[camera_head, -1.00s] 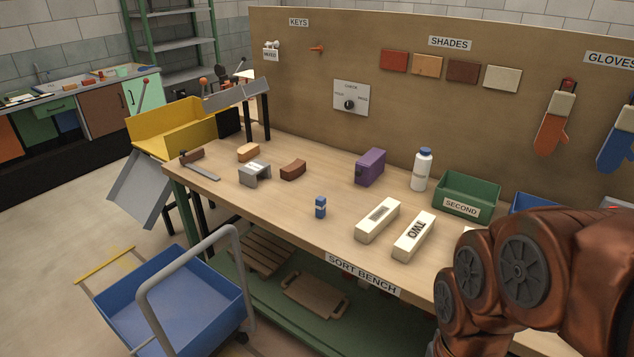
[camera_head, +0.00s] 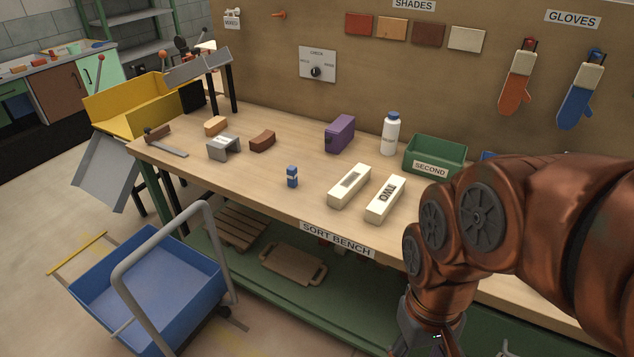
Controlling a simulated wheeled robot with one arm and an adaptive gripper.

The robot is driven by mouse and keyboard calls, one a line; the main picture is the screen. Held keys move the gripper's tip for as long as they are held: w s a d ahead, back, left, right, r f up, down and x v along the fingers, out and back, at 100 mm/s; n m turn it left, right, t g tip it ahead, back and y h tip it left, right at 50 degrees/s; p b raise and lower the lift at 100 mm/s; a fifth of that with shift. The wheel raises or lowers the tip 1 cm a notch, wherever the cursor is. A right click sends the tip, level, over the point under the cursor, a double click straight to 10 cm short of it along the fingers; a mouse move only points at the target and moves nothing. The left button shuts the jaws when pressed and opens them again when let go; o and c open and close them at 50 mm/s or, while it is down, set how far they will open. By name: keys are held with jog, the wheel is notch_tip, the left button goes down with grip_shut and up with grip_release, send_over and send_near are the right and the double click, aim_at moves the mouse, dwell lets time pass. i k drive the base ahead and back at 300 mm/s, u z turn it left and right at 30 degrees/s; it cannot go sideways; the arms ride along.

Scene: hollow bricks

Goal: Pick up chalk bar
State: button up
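No object is labelled as chalk. Two long off-white bars lie on the bench near its front edge. The left bar (camera_head: 349,186) has a grey recess or patch on top. I cannot tell for sure which one is the chalk bar. Both bars are apart and nothing touches them. My copper-coloured arm fills the lower right and bends down in front of the bench, to the right of the bars. My gripper's fingers are not visible, being below the frame.
On the sort bench (camera_head: 250,182) stand a small blue item (camera_head: 292,176), a purple block (camera_head: 340,133), a white bottle (camera_head: 390,134), a green bin (camera_head: 434,155) marked SECOND, and a grey arch (camera_head: 223,147). A blue cart (camera_head: 145,285) stands on the floor at front left.

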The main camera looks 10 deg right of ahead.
aim_at(291, 169)
jog(key=k, duration=0.55)
jog(key=u, duration=0.95)
jog(key=i, duration=0.6)
jog(key=u, duration=0.7)
jog(key=i, duration=0.75)
jog(key=z, duration=0.6)
jog(key=i, duration=0.55)
jog(key=z, duration=0.45)
